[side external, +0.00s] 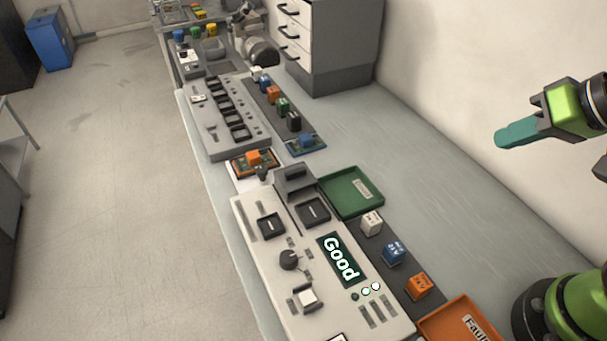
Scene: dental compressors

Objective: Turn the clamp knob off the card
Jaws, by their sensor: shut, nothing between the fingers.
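A card (238,165), a circuit board with orange edges, lies on a white plate at the near end of the grey rack. An orange block (254,157) sits on it. A small dark knob (263,174) stands at the card's front edge and seems to overlap it; I cannot tell exactly how it is turned. My gripper (503,139), with teal fingers, is shut and empty. It is raised at the right, well away from the card and knob.
A test panel (262,297) reads "Good" and carries a round dark dial (289,260). A green tray (351,193), loose blocks and an orange "Faulty" tray (463,322) lie to its right. A blue card (306,145) sits behind. The right bench top is clear.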

